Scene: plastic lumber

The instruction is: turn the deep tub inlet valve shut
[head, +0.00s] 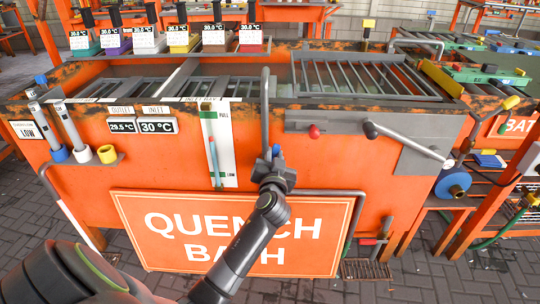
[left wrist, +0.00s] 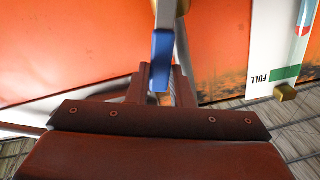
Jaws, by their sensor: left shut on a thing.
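My left gripper (head: 272,165) reaches up to the front of the orange quench bath (head: 350,165), just right of the white level gauge strip. It is shut on a blue-ended valve lever (left wrist: 162,55), which stands between the two fingers in the left wrist view. A little blue of the lever (head: 276,151) shows at the gripper in the head view. The lever's grey shank and a bit of brass show at the top of the wrist view. A grey vertical pipe (head: 265,100) comes down to this spot. The gripper hides most of the valve. My right gripper is not in view.
The level gauge strip (head: 218,145) is close to the left of the gripper. The QUENCH BATH sign (head: 180,235) is below, partly behind my arm. A grey crank lever (head: 410,140) juts out at the right. Barred grates (head: 360,75) lie on top.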

